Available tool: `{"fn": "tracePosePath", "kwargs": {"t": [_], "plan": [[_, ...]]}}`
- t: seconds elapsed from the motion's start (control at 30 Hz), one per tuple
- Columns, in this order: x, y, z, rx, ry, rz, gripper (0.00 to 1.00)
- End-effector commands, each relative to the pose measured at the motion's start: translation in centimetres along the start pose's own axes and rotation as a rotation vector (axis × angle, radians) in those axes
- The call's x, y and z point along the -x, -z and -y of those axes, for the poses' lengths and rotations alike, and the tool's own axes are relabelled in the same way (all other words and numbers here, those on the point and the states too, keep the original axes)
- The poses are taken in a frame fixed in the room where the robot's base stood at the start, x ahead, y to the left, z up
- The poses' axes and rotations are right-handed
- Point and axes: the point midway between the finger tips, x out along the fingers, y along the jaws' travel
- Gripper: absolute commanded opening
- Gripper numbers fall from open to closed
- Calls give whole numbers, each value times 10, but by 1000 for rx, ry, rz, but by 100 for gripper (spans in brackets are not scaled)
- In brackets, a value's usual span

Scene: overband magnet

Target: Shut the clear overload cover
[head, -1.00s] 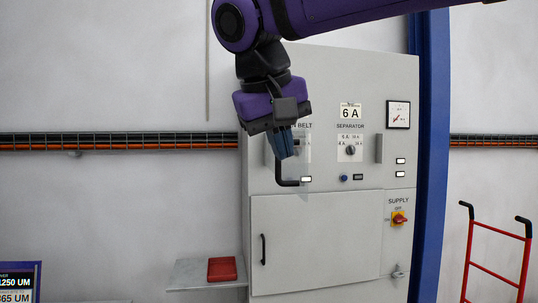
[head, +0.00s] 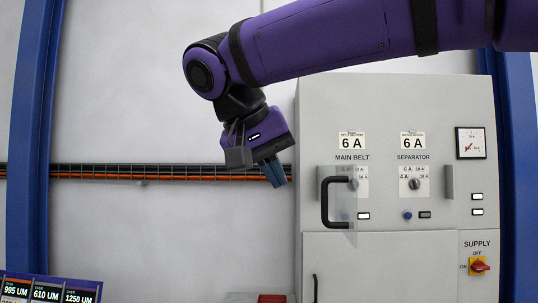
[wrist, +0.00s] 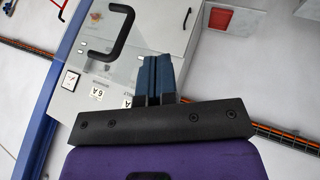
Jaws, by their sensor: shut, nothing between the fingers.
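The clear overload cover (head: 346,222) stands swung out from the grey cabinet, in front of the MAIN BELT dial area. Its black bar handle (head: 324,203) is on its left side in the head view. The handle (wrist: 126,35) also shows large in the wrist view, with the see-through panel around it hard to make out. My gripper (head: 274,174) is shut and empty, in front of the wall left of the cabinet and the handle in the head view. In the wrist view its blue fingers (wrist: 154,68) are together, beside the handle, with no visible contact.
The grey cabinet (head: 380,270) carries the SEPARATOR dial (head: 415,184), a meter (head: 470,143) and a red-yellow supply switch (head: 479,265). Blue posts (head: 32,150) stand at both sides.

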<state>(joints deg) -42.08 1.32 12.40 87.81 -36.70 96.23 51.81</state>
Motion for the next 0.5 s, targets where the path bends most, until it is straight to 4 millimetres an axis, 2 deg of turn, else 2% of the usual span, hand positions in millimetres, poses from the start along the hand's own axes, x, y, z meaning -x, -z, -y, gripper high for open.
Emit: {"fn": "tracePosePath", "kwargs": {"t": [0.23,0.33,0.5], "plan": [[-46,0,-2,-1,-2,2,0],[-50,0,-17,-3,0,0,0],[-58,0,-31,-1,0,0,0]]}}
